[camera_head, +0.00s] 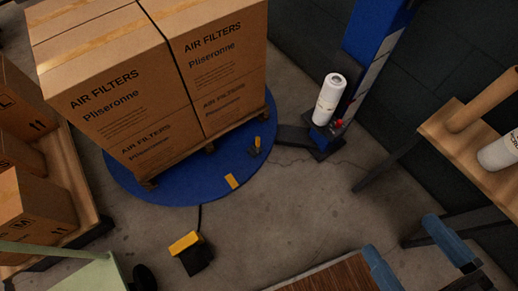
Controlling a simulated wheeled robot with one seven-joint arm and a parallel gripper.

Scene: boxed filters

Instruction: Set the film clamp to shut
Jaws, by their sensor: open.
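A small dark fitting with an orange lever (257,146), which looks like the film clamp, sits on the blue turntable (180,192) near its right edge, in front of the stacked cartons. The lever stands up at a tilt. The fitting is too small to tell whether it is open or shut. A white film roll (328,100) stands upright on the carriage by the blue mast (373,32). A small red part shows beside the roll's base. My gripper is not in view.
Large air filter cartons (150,85) stand on a pallet on the turntable. A yellow and black foot pedal (190,252) with a cable lies on the floor. More cartons (35,210) stand at left, a wooden bench (465,150) at right. Concrete floor between is clear.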

